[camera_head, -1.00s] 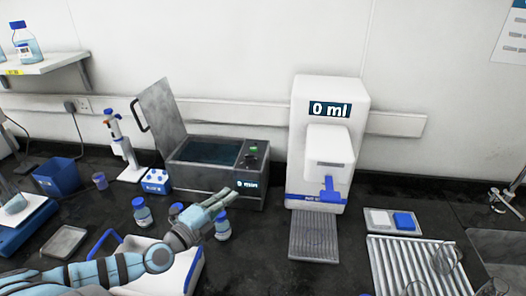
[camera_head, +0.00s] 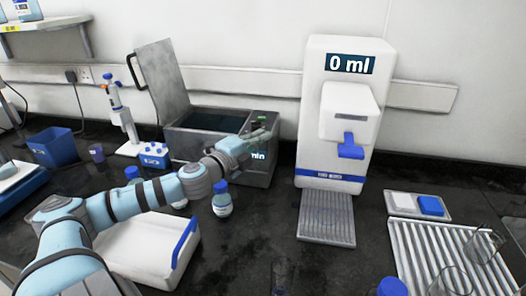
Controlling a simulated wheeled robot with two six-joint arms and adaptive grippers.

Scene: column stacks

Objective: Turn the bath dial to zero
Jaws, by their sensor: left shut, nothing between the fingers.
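The grey water bath (camera_head: 186,145) stands against the wall with its lid (camera_head: 158,80) raised and dark water (camera_head: 212,122) inside. My left gripper (camera_head: 268,132) is shut and empty, in front of the control panel at the bath's right end. The gripper covers the dial, so its setting cannot be read, and I cannot tell whether the fingers touch it. A small green light (camera_head: 262,119) shows just above the fingers. The bath's display (camera_head: 258,155) is partly covered; only "min" is legible. My right gripper is not in view.
A white dispenser (camera_head: 340,110) reading "0 ml" stands right of the bath. A blue-capped bottle (camera_head: 222,203) stands below my left wrist. A white tray with a blue handle (camera_head: 150,250) is at the front left. A ribbed rack (camera_head: 440,250) is at the right.

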